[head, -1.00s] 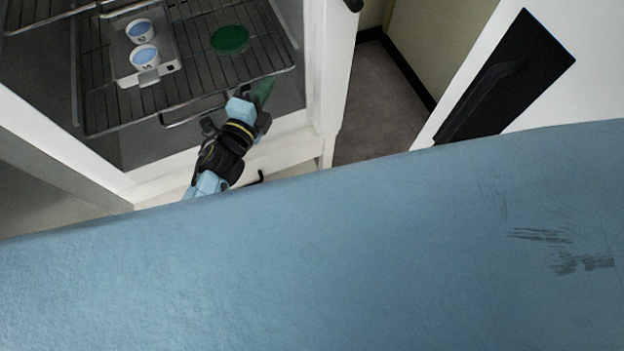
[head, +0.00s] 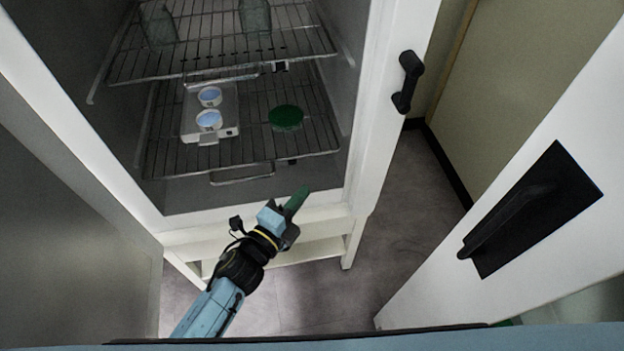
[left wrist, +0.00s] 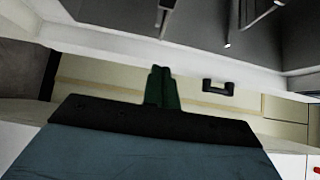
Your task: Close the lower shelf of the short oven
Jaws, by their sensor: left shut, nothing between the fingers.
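The short oven (head: 125,215) is a white cabinet with an open front in the head view. Its lower shelf (head: 255,145) is a wire rack with a metal front handle (head: 243,177). How far the shelf sticks out is hard to tell. It carries a grey-white tray (head: 190,120) with two white cups of blue content, and a green round dish (head: 286,118). My left gripper (head: 297,200), with dark green fingers, is shut and empty, below and right of the shelf handle, apart from it in the picture. Its shut fingers show in the left wrist view (left wrist: 161,75). My right gripper is not in view.
An upper wire shelf (head: 225,62) holds glass containers. A black handle (head: 408,80) is on the white strip at the oven's right. A white panel with a black plate and handle (head: 535,210) stands at the right. Grey floor (head: 400,220) is free between them.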

